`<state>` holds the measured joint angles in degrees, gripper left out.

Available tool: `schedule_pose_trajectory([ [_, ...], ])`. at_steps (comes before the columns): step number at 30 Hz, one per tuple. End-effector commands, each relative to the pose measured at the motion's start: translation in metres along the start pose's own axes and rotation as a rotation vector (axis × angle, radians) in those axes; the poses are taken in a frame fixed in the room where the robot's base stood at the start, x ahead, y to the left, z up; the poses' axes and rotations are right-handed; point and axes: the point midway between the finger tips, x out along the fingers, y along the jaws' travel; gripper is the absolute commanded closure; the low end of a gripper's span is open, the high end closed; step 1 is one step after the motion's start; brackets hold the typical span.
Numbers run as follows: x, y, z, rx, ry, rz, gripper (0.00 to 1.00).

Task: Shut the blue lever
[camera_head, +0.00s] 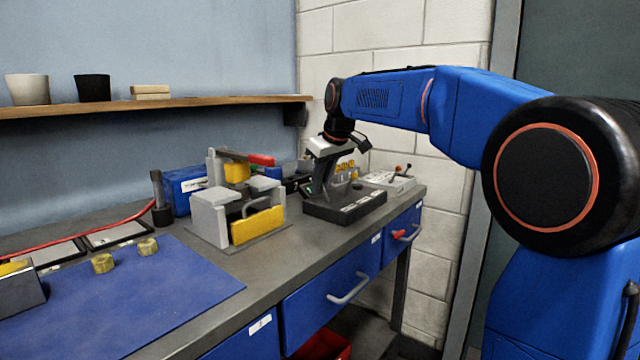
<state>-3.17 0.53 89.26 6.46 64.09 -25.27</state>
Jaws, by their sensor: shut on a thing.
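My gripper (314,180) reaches down from the wrist over the left part of a dark-based fixture (345,211) at the right end of the bench. It is shut on a part there, but the fingers hide what is between them. I cannot make out a blue lever for certain; it may be behind or between the fingers. The fixture also carries yellow parts (345,166) and grey metal pieces just right of the gripper.
Left of the fixture stands a grey clamp with a red handle (262,159) and a yellow block (257,225). A small box with levers (390,181) stands to the right. A blue mat (130,300) lies front left. A shelf (180,104) runs along the wall.

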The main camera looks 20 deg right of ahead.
Motion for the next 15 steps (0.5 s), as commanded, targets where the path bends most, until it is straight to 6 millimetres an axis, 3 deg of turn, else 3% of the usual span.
schedule_pose_trajectory([
  [15,-0.013,0.004,0.017,0.057,0.345,-0.041,1.0],
])
